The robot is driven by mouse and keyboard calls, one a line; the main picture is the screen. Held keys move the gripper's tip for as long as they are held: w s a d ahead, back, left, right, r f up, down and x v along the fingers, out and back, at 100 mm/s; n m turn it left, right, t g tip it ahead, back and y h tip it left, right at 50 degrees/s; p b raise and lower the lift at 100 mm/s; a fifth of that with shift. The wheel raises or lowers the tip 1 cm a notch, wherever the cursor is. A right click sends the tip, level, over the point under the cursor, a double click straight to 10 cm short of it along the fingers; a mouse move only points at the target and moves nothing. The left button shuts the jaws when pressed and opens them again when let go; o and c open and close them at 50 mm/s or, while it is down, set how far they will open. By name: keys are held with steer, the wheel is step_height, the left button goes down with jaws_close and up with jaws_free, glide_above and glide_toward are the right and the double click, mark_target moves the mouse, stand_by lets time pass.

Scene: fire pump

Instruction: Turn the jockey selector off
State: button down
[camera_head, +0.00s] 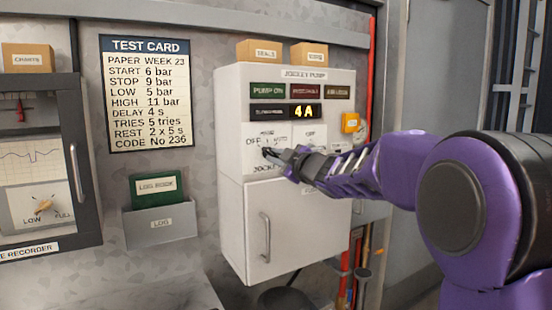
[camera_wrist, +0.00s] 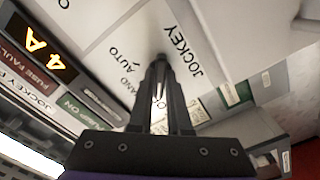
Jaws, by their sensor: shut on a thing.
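The white jockey pump cabinet (camera_head: 232,150) hangs on the wall in the middle of the head view. Its jockey selector sits on the upper front panel, with OFF lettering at its upper left and AUTO and JOCKEY lettering around it in the wrist view. My gripper (camera_head: 270,153) reaches in from the right and is shut on the selector knob. In the wrist view the dark fingers of my gripper (camera_wrist: 160,64) close together at the panel. The knob is almost wholly hidden by the fingertips, and I cannot tell which position it points to.
An amber display (camera_head: 304,111) reads 4A above the selector, below several labelled lamps. A door handle (camera_head: 265,238) projects from the cabinet's lower door. A test card (camera_head: 148,95) and a green log book (camera_head: 157,190) are to the left. A red pipe (camera_head: 372,75) runs at right.

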steer(key=c, duration=0.9)
jaws_free()
steer(key=shift+o, duration=0.2)
steer(key=shift+s+d, duration=0.1)
steer(key=shift+s, duration=0.05)
